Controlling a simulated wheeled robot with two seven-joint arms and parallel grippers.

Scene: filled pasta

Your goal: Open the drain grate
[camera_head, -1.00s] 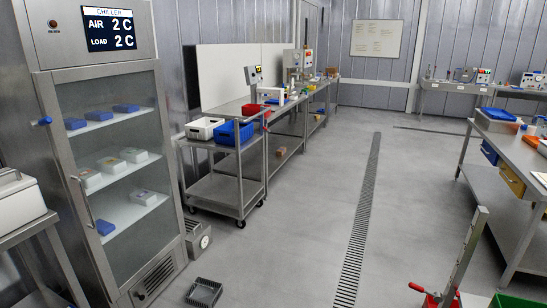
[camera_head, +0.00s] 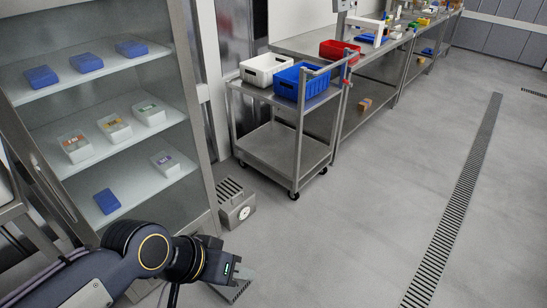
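A long narrow slotted drain grate (camera_head: 455,205) lies flush in the floor, running away from me on the right. My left gripper (camera_head: 242,272) reaches in from the lower left, in front of the chiller, and overlaps that piece in the picture. I cannot tell whether it touches it or whether its fingers are open. My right gripper is not in view.
A glass-fronted chiller (camera_head: 125,90) with boxes on shelves stands at left. A grey metal box with a dial (camera_head: 237,205) sits on the floor beside it. A wheeled cart (camera_head: 285,147) carries a white bin (camera_head: 267,70) and a blue bin (camera_head: 303,80). The middle floor is clear.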

